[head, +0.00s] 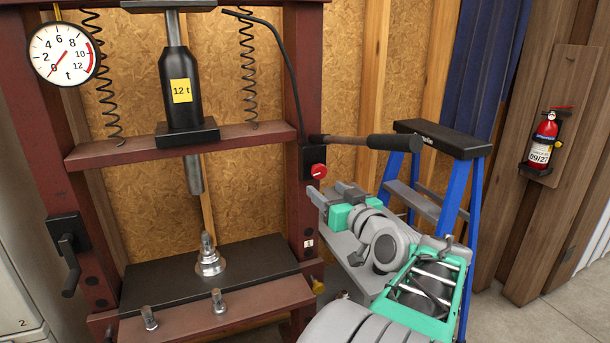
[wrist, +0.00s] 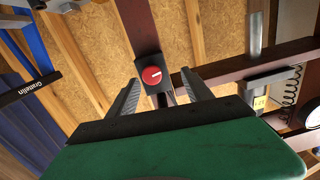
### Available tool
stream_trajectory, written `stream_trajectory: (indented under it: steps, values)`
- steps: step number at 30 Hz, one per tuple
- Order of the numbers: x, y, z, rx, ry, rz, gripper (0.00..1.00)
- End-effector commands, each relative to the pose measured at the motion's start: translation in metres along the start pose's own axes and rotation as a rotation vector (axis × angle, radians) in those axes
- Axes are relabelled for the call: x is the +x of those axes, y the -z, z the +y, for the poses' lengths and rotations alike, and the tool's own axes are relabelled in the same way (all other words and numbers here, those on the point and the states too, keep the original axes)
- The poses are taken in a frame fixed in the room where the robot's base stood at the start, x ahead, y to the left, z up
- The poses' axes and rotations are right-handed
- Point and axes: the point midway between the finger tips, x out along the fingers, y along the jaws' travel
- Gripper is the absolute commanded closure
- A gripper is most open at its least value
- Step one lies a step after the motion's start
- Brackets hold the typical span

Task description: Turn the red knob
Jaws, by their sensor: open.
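The red knob (head: 319,171) sits on a black box on the right dark-red post of the press. A white mark shows on its face. It also shows in the wrist view (wrist: 152,75), framed between the fingers. My gripper (head: 327,190) is open and empty, just below and right of the knob in the head view. In the wrist view my gripper (wrist: 162,82) has its two grey fingers spread on either side of the knob, and the knob appears beyond them, not gripped. The exact gap to the knob is hard to tell.
The pump handle (head: 375,141) sticks out above the gripper. A blue stepladder (head: 472,215) stands behind my arm. The press bed (head: 150,275) holds metal pieces. A pressure gauge (head: 63,53) hangs at upper left. A fire extinguisher (head: 544,143) is on the right wall.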

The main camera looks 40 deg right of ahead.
Motion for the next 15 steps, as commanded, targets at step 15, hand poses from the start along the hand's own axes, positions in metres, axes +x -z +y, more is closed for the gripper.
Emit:
stream_trajectory:
  steps: [15]
  values:
    - [0.067,0.013,0.013,-0.055,-0.031,0.034,0.41]
